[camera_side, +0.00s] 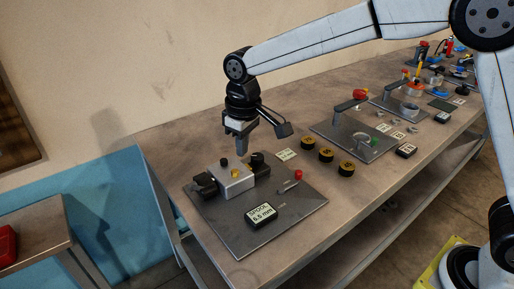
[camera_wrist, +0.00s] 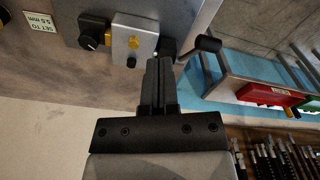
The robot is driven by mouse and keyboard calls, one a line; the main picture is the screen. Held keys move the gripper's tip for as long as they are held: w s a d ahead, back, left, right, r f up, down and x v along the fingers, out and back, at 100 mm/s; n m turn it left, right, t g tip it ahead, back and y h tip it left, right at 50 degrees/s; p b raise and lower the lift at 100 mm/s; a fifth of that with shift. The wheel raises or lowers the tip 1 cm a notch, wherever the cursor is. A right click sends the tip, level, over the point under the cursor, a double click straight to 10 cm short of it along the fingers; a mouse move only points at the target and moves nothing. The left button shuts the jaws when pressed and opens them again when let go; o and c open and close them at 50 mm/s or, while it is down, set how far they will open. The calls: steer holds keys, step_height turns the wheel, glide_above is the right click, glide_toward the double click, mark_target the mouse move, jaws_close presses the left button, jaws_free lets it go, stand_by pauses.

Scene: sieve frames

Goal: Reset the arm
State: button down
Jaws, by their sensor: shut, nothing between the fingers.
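My gripper (camera_side: 241,144) is shut and empty. In the side view it points down above a silver block fixture (camera_side: 232,180) with black knobs, and it looks a little apart from it. In the wrist view my gripper (camera_wrist: 158,65) shows its two fingers together, with the silver fixture (camera_wrist: 134,40) just beyond the tips. The fixture stands on a dark metal plate (camera_side: 240,241). A black block labelled "SPOOL 5.5 mm" (camera_side: 261,215) and a small lever with a red knob (camera_side: 297,175) are also on this plate.
Several black and yellow spools (camera_side: 326,155) stand right of the plate. Beyond them is a second plate (camera_side: 372,146) with a clamp arm, then more tools along the bench. A lower side table (camera_side: 35,225) with a red box (camera_side: 7,243) is at left. A card (camera_wrist: 38,22) reads "SET TO 5.5 mm".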

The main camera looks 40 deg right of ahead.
steer(key=s+d+f+m, duration=0.1)
steer(key=s+d+f, duration=0.2)
steer(key=s+d, duration=0.2)
steer(key=s+d+f+m+t, duration=0.1)
steer(key=s+d+f+m, duration=0.1)
steer(key=s+d, duration=0.4)
steer(key=s+d+f+m+t, duration=0.1)
steer(key=s+d+f, duration=0.3)
steer(key=s+d, duration=0.2)
steer(key=shift+s+d, duration=0.15)
steer(key=shift+s, duration=0.5)
